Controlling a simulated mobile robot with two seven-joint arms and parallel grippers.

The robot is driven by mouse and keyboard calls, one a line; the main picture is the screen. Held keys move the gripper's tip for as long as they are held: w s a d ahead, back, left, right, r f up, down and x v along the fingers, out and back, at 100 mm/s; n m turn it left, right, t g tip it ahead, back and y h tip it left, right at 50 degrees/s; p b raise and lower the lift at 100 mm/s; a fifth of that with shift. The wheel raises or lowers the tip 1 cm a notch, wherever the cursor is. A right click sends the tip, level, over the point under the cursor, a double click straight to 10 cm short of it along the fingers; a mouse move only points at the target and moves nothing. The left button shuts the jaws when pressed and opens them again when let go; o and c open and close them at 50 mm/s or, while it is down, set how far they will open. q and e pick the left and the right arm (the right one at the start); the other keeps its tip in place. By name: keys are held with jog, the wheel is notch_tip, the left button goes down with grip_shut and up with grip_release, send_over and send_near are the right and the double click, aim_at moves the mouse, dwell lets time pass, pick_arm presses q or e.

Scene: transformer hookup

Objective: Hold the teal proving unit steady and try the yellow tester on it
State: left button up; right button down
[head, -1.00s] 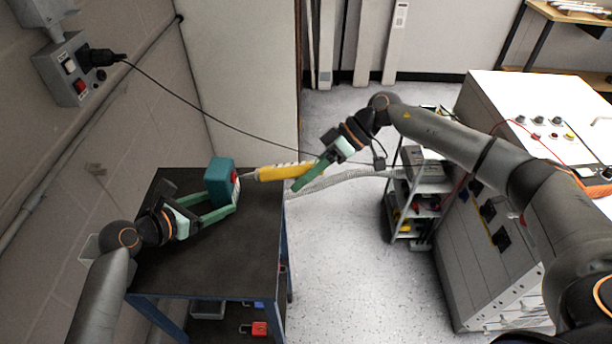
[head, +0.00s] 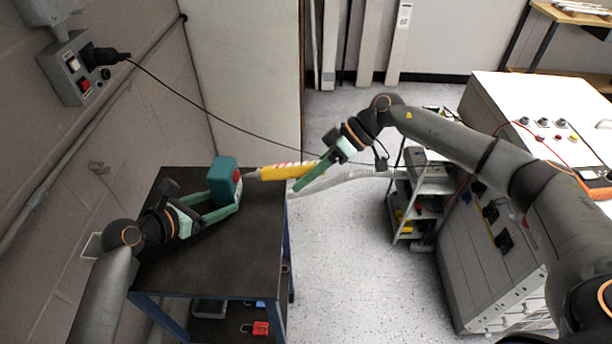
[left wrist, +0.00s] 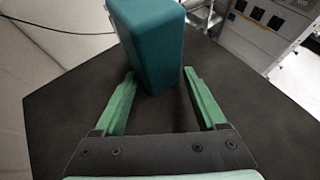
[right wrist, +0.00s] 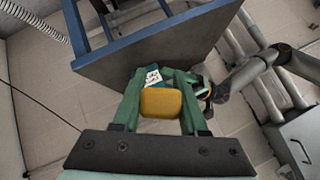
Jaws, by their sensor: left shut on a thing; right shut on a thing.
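The teal proving unit (head: 222,180) stands upright on the dark cart top, with a red spot on its side facing right. It fills the top of the left wrist view (left wrist: 152,45). My left gripper (head: 226,203) is shut on its lower part, one finger on each side. My right gripper (head: 308,175) is shut on the yellow tester (head: 285,171), which lies nearly level and points left at the unit's red spot. Whether its thin tip touches there I cannot tell. The right wrist view shows the tester's yellow end (right wrist: 161,103) between the fingers, hiding its tip.
The cart (head: 250,255) has free top around the unit, and a red padlock (head: 260,328) on its lower shelf. A black cable runs from the wall box (head: 68,70) behind the tester. A grey shelf trolley (head: 425,185) and a large cabinet (head: 480,240) stand at right.

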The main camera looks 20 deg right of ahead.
jog(key=s+d, duration=0.2)
jog(key=d, duration=0.4)
jog(key=shift+s+d, duration=0.2)
jog(key=shift+s, duration=0.2)
pick_arm(q)
jog(key=o, duration=0.9)
jog(key=shift+a, duration=0.1)
jog(key=v, duration=1.2)
jog(key=shift+s, duration=0.1)
jog(key=x, duration=1.2)
pick_arm(e)
jog(key=shift+w+a, duration=0.3)
jog(key=shift+a, duration=0.3)
jog(key=shift+w+a, duration=0.25)
jog(key=shift+a, duration=0.35)
